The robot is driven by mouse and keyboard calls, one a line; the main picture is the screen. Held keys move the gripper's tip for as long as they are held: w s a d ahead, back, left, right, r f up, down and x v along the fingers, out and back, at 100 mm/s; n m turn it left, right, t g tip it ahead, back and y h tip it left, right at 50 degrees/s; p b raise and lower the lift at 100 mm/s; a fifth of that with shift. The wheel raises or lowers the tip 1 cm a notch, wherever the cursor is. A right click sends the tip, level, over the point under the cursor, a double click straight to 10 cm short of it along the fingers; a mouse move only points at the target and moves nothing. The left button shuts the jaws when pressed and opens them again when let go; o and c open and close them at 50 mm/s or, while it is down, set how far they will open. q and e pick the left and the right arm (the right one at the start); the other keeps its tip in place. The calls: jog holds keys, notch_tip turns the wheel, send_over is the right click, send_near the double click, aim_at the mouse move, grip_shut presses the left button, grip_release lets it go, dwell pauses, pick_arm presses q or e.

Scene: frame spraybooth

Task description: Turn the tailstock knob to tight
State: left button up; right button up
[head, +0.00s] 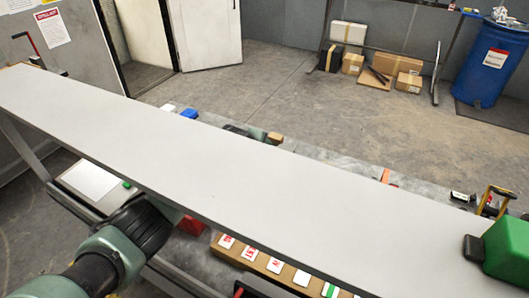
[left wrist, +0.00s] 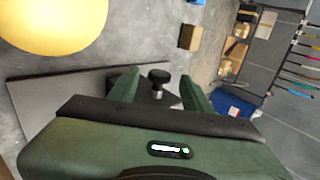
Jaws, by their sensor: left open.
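A black round-headed knob (left wrist: 159,77), which looks like the tailstock knob, shows in the left wrist view. My left gripper (left wrist: 160,80) is open, with one finger on each side of the knob in the picture. I see no contact, and cannot tell how far the knob lies beyond the fingertips. The knob's tight or loose marking cannot be read. In the head view my left arm comes in at lower left, and its gripper fingers are hidden behind the long grey panel (head: 230,165). My right gripper is not in view.
The panel spans the head view; a green block (head: 508,250) with a black pad is at its right end. Cards (head: 250,252) lie below it. A blue barrel (head: 490,70) and boxes stand behind. A large yellow rounded thing (left wrist: 55,22) fills the wrist view's top left.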

pick_arm(q)
jog(key=shift+w+f, duration=0.3)
jog(key=shift+f, duration=0.05)
jog(key=shift+c, duration=0.3)
grip_shut()
jog(key=shift+f, duration=0.1)
